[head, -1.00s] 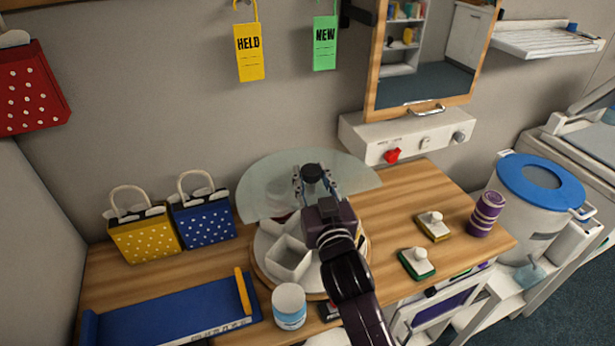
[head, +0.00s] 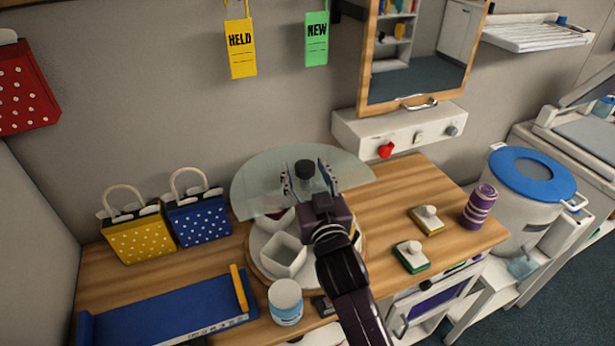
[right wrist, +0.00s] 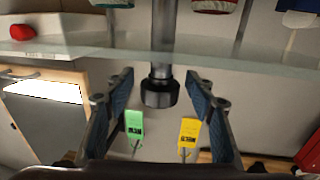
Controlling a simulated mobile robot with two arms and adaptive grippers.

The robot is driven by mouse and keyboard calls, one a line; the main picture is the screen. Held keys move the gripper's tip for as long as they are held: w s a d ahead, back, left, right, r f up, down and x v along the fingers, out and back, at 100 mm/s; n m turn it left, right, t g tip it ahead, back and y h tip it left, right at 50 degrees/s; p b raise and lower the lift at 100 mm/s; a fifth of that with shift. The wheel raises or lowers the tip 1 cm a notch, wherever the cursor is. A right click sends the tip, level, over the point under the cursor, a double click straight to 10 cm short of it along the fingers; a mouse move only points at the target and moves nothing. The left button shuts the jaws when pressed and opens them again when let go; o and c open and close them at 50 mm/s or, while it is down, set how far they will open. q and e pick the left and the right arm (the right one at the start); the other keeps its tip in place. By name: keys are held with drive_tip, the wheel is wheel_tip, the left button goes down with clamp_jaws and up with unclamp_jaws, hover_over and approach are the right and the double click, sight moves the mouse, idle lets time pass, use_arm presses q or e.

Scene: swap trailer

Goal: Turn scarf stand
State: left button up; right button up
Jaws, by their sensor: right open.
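The scarf stand is a round turntable with a pale base (head: 262,245), white compartments (head: 284,254) and a clear glass disc (head: 262,180) above. A black knob (head: 305,168) tops its post; in the right wrist view the knob (right wrist: 159,93) hangs down, as that picture is upside down. My right gripper (head: 303,177) is open, with one blue-padded finger on each side of the knob. In the right wrist view a gap shows between the knob and each finger. My arm hides the right part of the base. My left gripper is not in view.
Yellow (head: 139,238) and blue (head: 199,222) dotted bags stand left of the stand. A blue tray (head: 165,312) and a white jar (head: 286,302) are in front. Tags hang behind.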

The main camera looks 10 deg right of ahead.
drive_tip(key=s+d, duration=0.1)
drive_tip(key=s, duration=1.1)
drive_tip(key=shift+d, duration=0.15)
